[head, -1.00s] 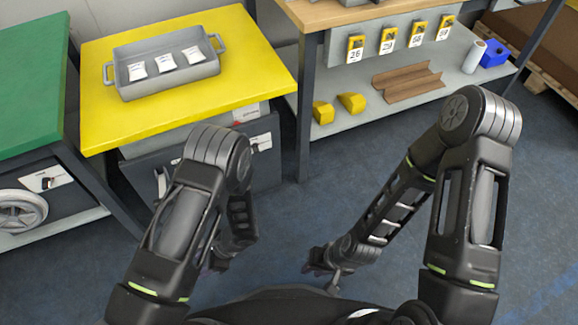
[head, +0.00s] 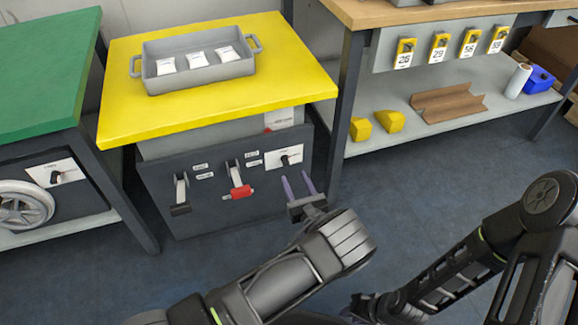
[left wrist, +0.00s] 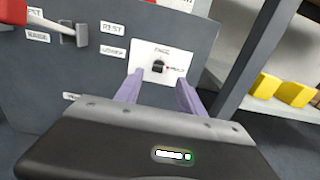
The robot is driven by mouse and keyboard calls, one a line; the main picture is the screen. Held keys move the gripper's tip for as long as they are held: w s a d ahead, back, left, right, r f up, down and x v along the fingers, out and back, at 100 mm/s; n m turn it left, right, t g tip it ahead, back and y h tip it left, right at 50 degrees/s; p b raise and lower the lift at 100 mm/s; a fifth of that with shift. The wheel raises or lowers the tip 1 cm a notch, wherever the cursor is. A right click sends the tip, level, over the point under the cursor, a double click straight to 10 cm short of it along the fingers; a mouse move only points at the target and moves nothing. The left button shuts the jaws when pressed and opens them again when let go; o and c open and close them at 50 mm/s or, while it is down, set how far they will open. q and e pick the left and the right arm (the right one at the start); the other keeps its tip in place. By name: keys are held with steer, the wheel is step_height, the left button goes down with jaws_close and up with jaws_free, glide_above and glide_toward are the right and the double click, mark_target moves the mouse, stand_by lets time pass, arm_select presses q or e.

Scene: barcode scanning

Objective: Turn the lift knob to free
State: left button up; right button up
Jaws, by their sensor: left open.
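A black knob (head: 284,159) sits on a white plate on the dark front panel under the yellow table. The plate's small lettering is too blurred to read surely. My left gripper (head: 297,180) has purple fingers pointing at this panel. In the left wrist view its open fingers (left wrist: 160,80) stand apart below and to either side of the knob, with nothing between them. My right gripper (head: 362,306) is dark and partly hidden at the bottom edge.
On the same panel are a red-handled lever (head: 238,185) and a dark-handled lever (head: 181,192), left of the knob. A grey tray (head: 200,66) with white packets stands on the yellow table. A shelf leg (head: 346,115) rises to the right. Another knob plate (head: 57,174) is under the green table.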

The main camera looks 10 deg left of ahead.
mark_target(287, 164)
arm_select(q)
steer(key=b+x, duration=0.2)
steer(key=x, duration=0.4)
steer(key=shift+a+f, duration=0.15)
steer(key=shift+w+a, duration=0.2)
steer(key=shift+w, duration=0.2)
jaws_close()
